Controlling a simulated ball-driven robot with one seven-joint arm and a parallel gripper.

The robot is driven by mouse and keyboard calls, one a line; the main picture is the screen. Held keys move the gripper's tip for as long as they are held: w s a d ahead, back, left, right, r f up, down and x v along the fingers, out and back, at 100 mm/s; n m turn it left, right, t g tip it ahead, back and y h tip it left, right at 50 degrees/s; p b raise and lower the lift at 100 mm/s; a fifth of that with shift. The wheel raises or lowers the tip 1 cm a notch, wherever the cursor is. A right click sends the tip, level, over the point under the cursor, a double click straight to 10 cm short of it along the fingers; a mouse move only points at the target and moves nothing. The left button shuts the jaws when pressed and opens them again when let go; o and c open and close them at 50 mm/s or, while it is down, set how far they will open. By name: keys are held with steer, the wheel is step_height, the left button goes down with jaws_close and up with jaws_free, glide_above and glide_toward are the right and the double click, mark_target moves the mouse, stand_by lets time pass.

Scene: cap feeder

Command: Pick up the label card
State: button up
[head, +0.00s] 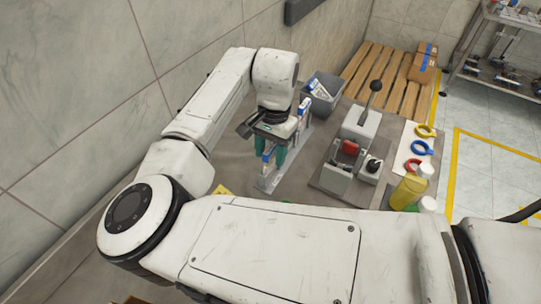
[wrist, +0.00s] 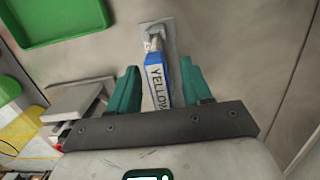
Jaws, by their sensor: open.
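The label card (wrist: 157,82) is blue and white and reads "YELLOW" in the wrist view. It stands in a grey holder (wrist: 171,38). In the head view the card (head: 267,154) shows partly behind my gripper, on a long grey rail (head: 268,184). My gripper (wrist: 161,78) has its two teal fingers apart, one on each side of the card, with gaps visible. In the head view my gripper (head: 276,162) points down over the rail, and its fingers hide part of the card.
A grey bin (head: 322,103) with cards in it stands behind the rail. A green tray (wrist: 55,20) shows in the wrist view. A wall is close on the left.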

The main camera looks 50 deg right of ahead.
steer(key=shift+c, duration=0.3)
jaws_close()
stand_by(0.3)
